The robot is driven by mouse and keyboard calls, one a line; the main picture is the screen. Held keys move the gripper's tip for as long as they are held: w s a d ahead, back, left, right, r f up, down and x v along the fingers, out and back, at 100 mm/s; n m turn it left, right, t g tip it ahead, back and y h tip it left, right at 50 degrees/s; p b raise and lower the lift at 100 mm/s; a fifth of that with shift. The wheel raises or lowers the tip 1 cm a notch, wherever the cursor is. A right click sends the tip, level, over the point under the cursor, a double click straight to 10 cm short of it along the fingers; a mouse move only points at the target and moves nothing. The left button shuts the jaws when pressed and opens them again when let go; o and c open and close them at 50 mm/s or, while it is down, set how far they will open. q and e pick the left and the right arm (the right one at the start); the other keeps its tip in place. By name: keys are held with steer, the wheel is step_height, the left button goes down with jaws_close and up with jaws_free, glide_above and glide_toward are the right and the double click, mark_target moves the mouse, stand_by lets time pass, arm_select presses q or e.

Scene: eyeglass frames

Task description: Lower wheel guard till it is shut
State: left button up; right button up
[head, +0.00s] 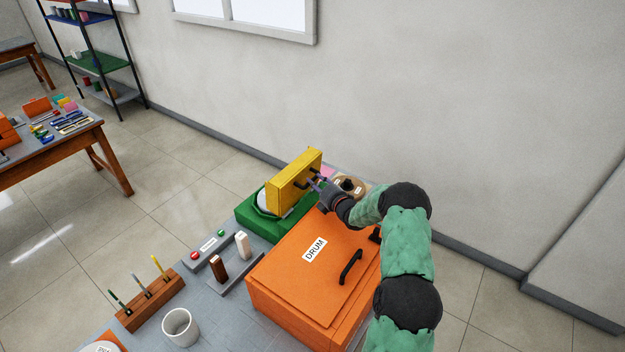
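The wheel guard (290,187) is a yellow box-like cover standing over a green base (245,214). Part of a pale round wheel (262,198) shows at its left side. A dark handle sticks out of the guard's right-facing side. My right gripper (318,184) is at this handle, its fingers beside or around it; the picture is too small to tell whether they are closed on it. How far the guard stands open is hard to judge from here. My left gripper is not in view.
An orange box labelled DRUM (300,270) with a black handle stands under my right arm. A control strip with red and green buttons (208,245), a tool block (150,298) and a white cup (180,327) are at the left. A round brown item (348,186) lies behind my gripper.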

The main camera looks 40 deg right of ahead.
steer(key=shift+w+d+f, duration=0.15)
steer(key=shift+w, duration=1.2)
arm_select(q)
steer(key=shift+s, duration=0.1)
arm_select(e)
jaws_close()
